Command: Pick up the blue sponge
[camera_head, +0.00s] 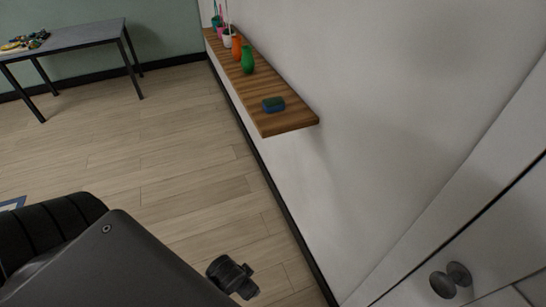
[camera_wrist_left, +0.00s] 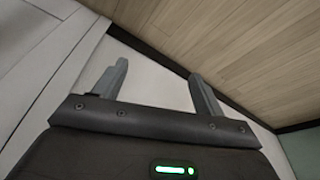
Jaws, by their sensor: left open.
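The blue sponge (camera_head: 274,104) is a small block with a dark bluish-green look. It lies on the wooden wall shelf (camera_head: 290,122), near the shelf's near end, in the head view. My left gripper (camera_wrist_left: 158,82) shows in the left wrist view with its two grey fingers spread apart and nothing between them. The sponge is not in the left wrist view. In the head view my arm fills the lower left, well short of the shelf, and the fingers cannot be made out there. My right gripper is in neither view.
A green vase (camera_head: 248,60), an orange vase (camera_head: 236,47) and small pots stand farther along the shelf. A white wall (camera_head: 400,110) bounds the right, with a door knob (camera_head: 450,280) low down. A grey table (camera_head: 75,37) stands far left. The wooden floor between is clear.

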